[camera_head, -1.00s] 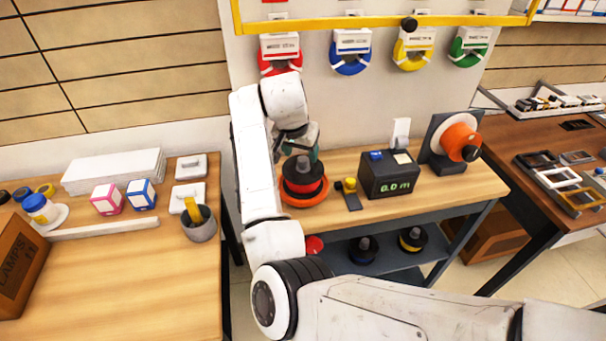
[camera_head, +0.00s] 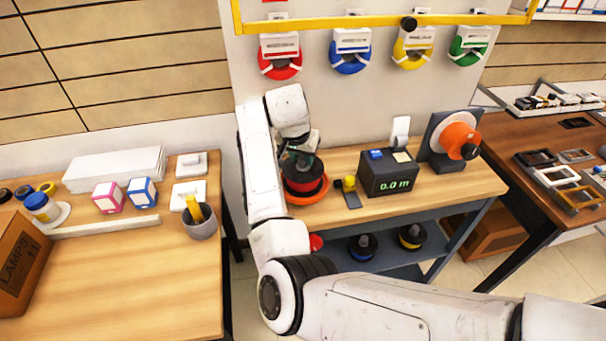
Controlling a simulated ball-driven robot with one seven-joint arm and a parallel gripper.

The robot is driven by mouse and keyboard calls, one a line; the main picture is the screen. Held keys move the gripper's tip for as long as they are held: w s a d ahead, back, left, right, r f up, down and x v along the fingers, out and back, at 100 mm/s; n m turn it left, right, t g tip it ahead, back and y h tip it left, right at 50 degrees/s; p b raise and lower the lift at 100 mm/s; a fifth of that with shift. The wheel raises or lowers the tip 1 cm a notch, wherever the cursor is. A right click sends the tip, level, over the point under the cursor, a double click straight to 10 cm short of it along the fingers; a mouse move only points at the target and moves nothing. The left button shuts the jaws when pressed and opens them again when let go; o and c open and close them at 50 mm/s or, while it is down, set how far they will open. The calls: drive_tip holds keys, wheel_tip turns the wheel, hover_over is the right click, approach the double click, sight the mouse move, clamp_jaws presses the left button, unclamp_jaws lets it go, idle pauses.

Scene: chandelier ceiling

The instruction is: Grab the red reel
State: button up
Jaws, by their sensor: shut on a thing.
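The red reel (camera_head: 305,186) has black flanges and a red winding. It sits upright on an orange round base (camera_head: 307,199) at the left end of the workbench (camera_head: 345,212). My gripper (camera_head: 300,162) is directly above the reel, down at its top, shut on the reel's upper black part. My fingertips and the reel's top knob are largely hidden by the gripper body and too small to make out in detail.
Right of the reel are a small yellow-topped device (camera_head: 350,190), a black meter box (camera_head: 389,174) reading 0.0 m and an orange-and-white wheel (camera_head: 456,140). Reels in blue (camera_head: 362,247) and yellow (camera_head: 412,237) stand on the lower shelf. Coloured coils hang on the wall behind.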

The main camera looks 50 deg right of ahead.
clamp_jaws()
drive_tip(key=shift+r, duration=0.15)
idle(0.9)
